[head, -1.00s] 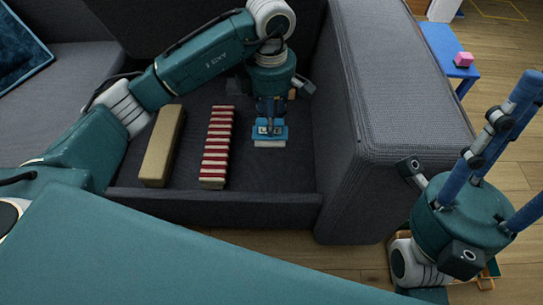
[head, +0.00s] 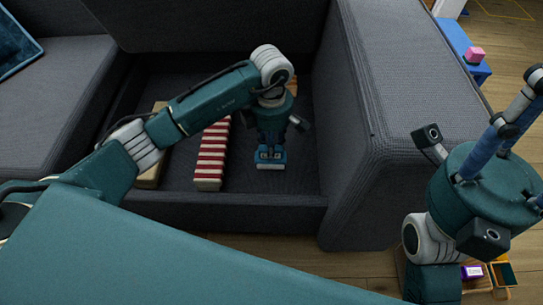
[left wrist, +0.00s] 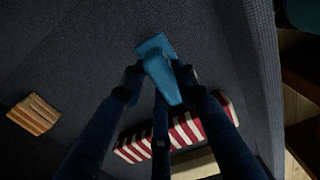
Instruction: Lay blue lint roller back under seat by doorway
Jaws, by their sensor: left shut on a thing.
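The blue lint roller (head: 271,157) is in the head view, inside the open storage space under the sofa seat (head: 250,180). My left gripper (head: 270,148) is shut on it and points down into the space. In the left wrist view the roller (left wrist: 160,70) lies between the fingertips, with its wider end beyond them. The compartment floor is close below it; I cannot tell whether they touch. My right gripper (head: 510,128) is at the right edge of the head view, outside the sofa, its fingertips partly cut off.
A red-and-white striped box (head: 211,155) is left of the roller, with a tan box (head: 152,175) beyond it. A small wooden-looking piece (left wrist: 33,114) lies in the compartment. The sofa arm (head: 375,120) walls the right side. A blue table (head: 462,45) holds a pink block (head: 474,54).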

